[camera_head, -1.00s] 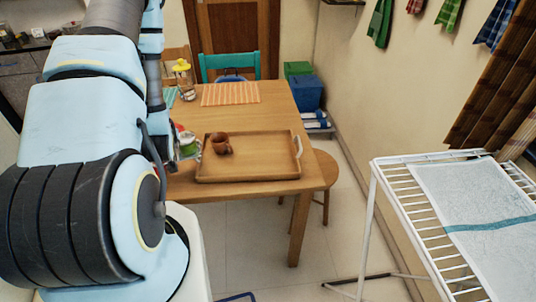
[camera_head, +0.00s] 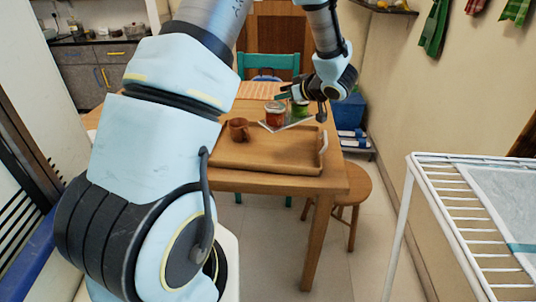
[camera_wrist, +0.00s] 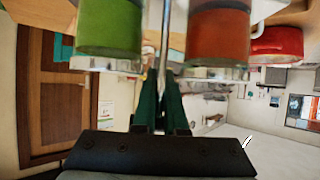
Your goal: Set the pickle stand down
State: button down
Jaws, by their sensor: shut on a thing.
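The pickle stand is a pale base (camera_head: 268,127) with a red jar (camera_head: 276,116) and a green jar (camera_head: 300,109) on it. My gripper (camera_head: 284,97) is at the top of the stand, between the jars, shut on its thin upright rod. The wrist view shows this rod (camera_wrist: 165,40), with the green jar (camera_wrist: 110,28) to its left and the red jar (camera_wrist: 218,35) to its right. The stand is over the back right part of the wooden tray (camera_head: 270,163). I cannot tell whether its base touches the tray.
A brown clay cup (camera_head: 239,130) stands in the tray, left of the stand. The tray is on the wooden table (camera_head: 334,181); its front middle is bare. A stool (camera_head: 352,186) is right of the table, and a white rack (camera_head: 440,190) stands farther right.

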aim_at(296, 124)
jog(key=f, duration=0.5)
jog(key=shift+s+d+p, duration=0.2)
jog(key=shift+d+p, duration=0.05)
jog(key=shift+p, duration=0.1)
jog(key=shift+f+p, duration=0.3)
jog(key=shift+f, duration=2.15)
jog(key=shift+f, duration=0.1)
jog(key=c, duration=1)
grip_release()
jog(key=b+v, duration=0.1)
jog(key=v, duration=1.1)
jog(key=shift+d+b, duration=0.1)
jog(key=shift+b, duration=0.3)
